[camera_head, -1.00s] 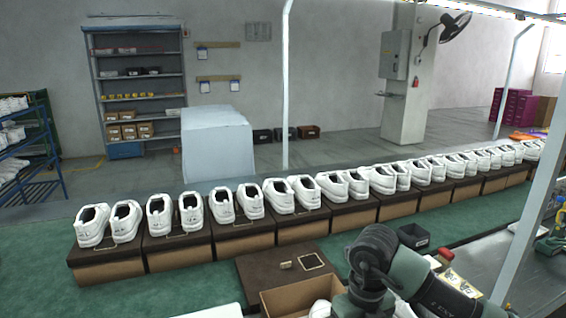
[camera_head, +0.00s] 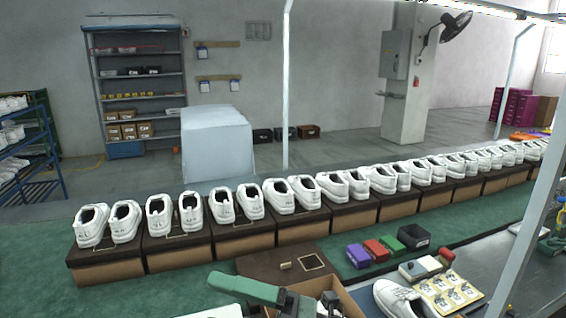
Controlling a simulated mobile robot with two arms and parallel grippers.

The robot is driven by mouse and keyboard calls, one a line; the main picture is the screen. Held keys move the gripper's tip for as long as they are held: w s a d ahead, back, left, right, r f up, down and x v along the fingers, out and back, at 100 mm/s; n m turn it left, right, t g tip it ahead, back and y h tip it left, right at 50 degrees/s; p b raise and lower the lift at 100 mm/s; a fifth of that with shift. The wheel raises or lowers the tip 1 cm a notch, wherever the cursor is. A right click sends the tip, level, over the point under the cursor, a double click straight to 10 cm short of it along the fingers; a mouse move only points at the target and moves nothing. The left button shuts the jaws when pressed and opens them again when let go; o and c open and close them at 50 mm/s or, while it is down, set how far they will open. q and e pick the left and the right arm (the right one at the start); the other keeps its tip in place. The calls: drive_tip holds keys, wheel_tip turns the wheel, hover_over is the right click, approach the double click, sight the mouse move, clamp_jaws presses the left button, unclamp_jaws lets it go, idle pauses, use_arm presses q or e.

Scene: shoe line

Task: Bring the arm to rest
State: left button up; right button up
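A dark green arm part of mine (camera_head: 245,288) reaches in at the bottom, left of an open cardboard box (camera_head: 345,298). Dark grey parts beside it overlap the box's near side, cut by the lower edge. I cannot tell whether these include gripper fingers, or which arm they belong to. No clear pair of fingertips shows, and nothing is visibly held. A white shoe (camera_head: 398,300) lies right of the box, partly cut by the lower edge. The box's contents are largely hidden.
White shoes (camera_head: 222,205) stand in pairs on a long row of brown boxes (camera_head: 240,238). A brown lid (camera_head: 262,263) lies before the row. Purple (camera_head: 358,256), red (camera_head: 376,250) and green (camera_head: 393,244) blocks, a black bin (camera_head: 413,237) and a sticker sheet (camera_head: 450,292) sit at right.

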drive_tip(key=w+d+r+m+t+h, duration=0.1)
drive_tip(key=w+d+m+t+h, duration=0.3)
drive_tip(key=d+m+t, duration=0.45)
drive_tip(key=w+d+m+t+h, duration=0.4)
drive_tip(key=d+m+t+h, duration=0.1)
drive_tip(key=m+t, duration=0.5)
drive_tip(key=s+d+f+m+g+h, duration=0.25)
drive_tip(key=d+f+m+h, duration=0.4)
drive_tip(key=f, duration=0.35)
drive_tip(key=s+d+f+m+g+h, duration=0.1)
drive_tip(key=d+f+m+g+h, duration=0.3)
drive_tip(key=d+f+m+h, duration=0.4)
drive_tip(key=s+d+f+m+g+y, duration=0.1)
drive_tip(key=s+f+g+y, duration=0.1)
drive_tip(key=s+f+g, duration=0.55)
drive_tip(key=s+f+g+y, duration=0.1)
drive_tip(key=s+f+g, duration=0.3)
drive_tip(key=s+f, duration=0.7)
drive_tip(key=s+f+g+b, duration=0.1)
drive_tip(key=s+f+b, duration=0.2)
drive_tip(key=f, duration=1.3)
drive_tip(key=s+f+b, duration=0.3)
drive_tip(key=f, duration=1.3)
drive_tip(key=s+d+f+g+b, duration=0.1)
drive_tip(key=s+d+f+b, duration=0.2)
drive_tip(key=s+f, duration=1.2)
wheel_tip(320, 180, down, 3)
drive_tip(key=shift+s+f+b, duration=0.1)
drive_tip(key=shift+s+b, duration=0.05)
drive_tip(key=shift+b, duration=0.35)
